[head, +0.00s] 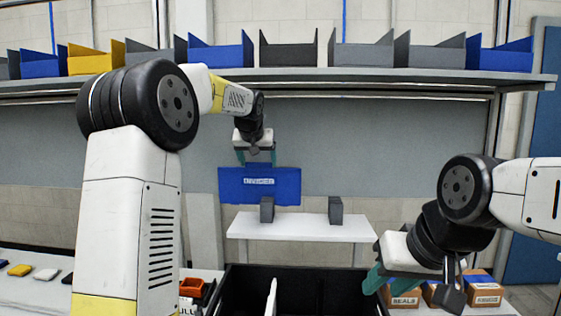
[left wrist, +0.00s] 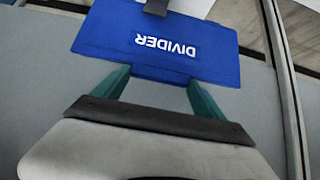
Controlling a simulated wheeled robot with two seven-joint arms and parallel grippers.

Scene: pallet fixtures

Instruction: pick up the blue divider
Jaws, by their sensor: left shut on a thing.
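The blue divider (head: 232,184) is a flat blue panel with a white label, upright at the white stand (head: 300,228). In the left wrist view the blue divider (left wrist: 110,35) reads "DIVIDER" upside down. My left gripper (head: 256,164) is above it, shut on its upper edge; its teal fingers (left wrist: 160,85) meet the panel in the wrist view. A grey post (head: 267,210) overlaps the panel's lower edge; a second grey post (head: 335,211) stands to the right. Whether the panel touches the stand cannot be told. My right gripper (head: 412,283) looks open and empty at lower right.
A black crate (head: 235,282) is at the bottom centre. Labelled cardboard boxes (head: 484,290) lie by my right gripper, an orange bin (head: 191,289) left of the crate. A high shelf (head: 400,75) holds coloured bins at the back.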

